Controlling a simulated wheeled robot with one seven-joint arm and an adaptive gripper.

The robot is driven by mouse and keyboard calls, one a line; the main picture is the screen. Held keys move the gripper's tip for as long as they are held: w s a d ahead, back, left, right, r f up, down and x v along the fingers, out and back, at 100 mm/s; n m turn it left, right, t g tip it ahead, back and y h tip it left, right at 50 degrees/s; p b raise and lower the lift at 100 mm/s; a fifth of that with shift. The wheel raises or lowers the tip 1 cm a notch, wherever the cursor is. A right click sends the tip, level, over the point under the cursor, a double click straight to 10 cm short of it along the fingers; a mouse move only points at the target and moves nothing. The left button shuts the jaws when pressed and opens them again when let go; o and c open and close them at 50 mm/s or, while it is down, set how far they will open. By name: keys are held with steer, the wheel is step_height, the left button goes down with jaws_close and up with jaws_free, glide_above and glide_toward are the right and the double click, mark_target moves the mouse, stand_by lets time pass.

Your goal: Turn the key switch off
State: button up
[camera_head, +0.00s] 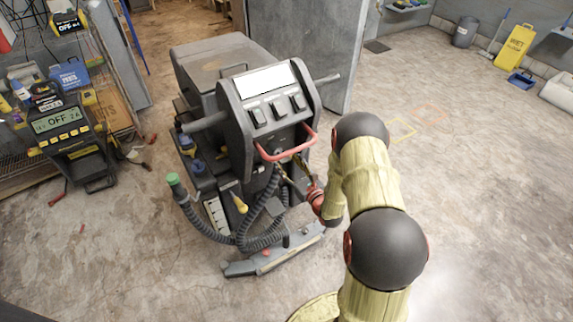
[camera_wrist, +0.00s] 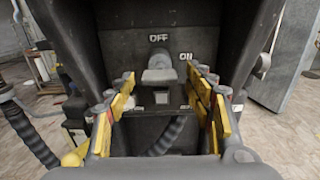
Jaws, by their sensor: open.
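The key switch (camera_wrist: 158,72) is a grey knob on the dark front panel of a floor-cleaning machine, seen in the wrist view. An OFF label is above it and an ON label is at its upper right. Which label the key points to is hard to tell. My gripper (camera_wrist: 160,80) is open, with one yellow-and-black finger to the left of the key and one to the right, gaps showing on both sides. In the head view my gripper (camera_head: 291,167) is at the machine's (camera_head: 235,115) front, under the red handle bar; the key itself cannot be made out there.
The red handle bar (camera_head: 287,152) arches just above my gripper. Black hoses (camera_head: 262,222) hang below it. A charger (camera_head: 65,130) showing OFF stands at the left, near a cluttered shelf. A yellow wet-floor sign (camera_head: 514,47) is far right.

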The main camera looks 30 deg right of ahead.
steer(key=shift+w, duration=0.35)
steer(key=shift+c, duration=0.3)
steer(key=c, duration=1.1)
steer(key=shift+n, duration=0.3)
steer(key=n+b, duration=0.1)
steer(key=n, duration=0.2)
steer(key=shift+n, duration=0.3)
steer(key=n+b, duration=0.1)
steer(key=n, duration=0.3)
steer(key=shift+n, duration=0.3)
steer(key=n+b, duration=0.1)
steer(key=n, duration=0.3)
steer(key=shift+n+b, duration=0.3)
steer(key=shift+b, duration=0.05)
steer(key=shift+n+b, duration=0.45)
steer(key=shift+n, duration=1.75)
